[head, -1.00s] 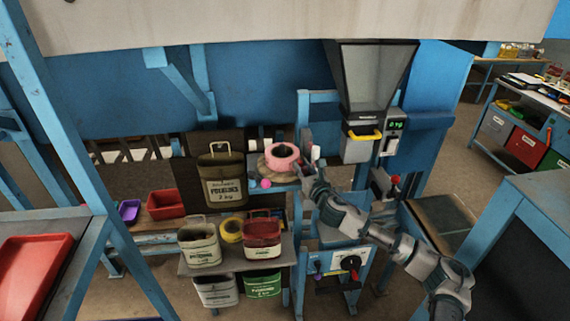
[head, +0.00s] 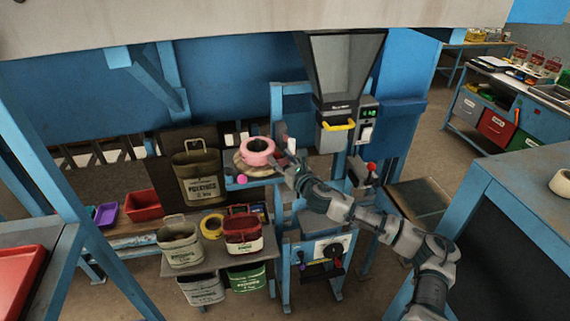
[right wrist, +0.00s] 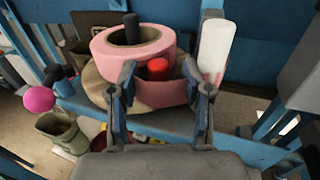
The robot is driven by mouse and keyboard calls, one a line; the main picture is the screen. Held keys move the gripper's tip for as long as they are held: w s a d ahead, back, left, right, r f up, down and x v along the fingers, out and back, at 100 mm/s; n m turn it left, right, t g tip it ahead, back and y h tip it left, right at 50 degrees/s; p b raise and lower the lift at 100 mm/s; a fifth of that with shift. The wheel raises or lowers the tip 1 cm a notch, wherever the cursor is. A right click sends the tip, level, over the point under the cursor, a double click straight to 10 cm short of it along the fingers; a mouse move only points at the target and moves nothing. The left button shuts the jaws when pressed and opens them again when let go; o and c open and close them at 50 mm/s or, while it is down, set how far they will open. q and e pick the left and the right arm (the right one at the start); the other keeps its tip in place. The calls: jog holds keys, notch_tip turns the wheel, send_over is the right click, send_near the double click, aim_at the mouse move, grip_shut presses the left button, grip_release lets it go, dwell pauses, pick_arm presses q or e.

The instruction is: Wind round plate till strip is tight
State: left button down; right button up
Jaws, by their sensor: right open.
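A pink roll of strip (head: 258,152) sits on a tan round plate (head: 239,165) on the blue stand; they also show in the right wrist view as the pink roll (right wrist: 133,44) and the plate (right wrist: 92,88). A dark post (right wrist: 131,28) rises through the roll. A red-topped peg (right wrist: 157,69) stands in front of it, with pink strip around its right side. A pink ball (right wrist: 38,99) is at the plate's left. My right gripper (right wrist: 159,88) is open, its fingers on either side of the peg and strip; contact is unclear. My left gripper is not in view.
A white cylinder (right wrist: 215,48) stands close right of my right gripper. A hopper (head: 343,75) with a yellow handle is at the right. A dial panel (head: 321,252) is beneath.

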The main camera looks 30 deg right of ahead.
jog(key=s, duration=1.1)
jog(key=shift+s, duration=0.3)
jog(key=shift+f, duration=0.1)
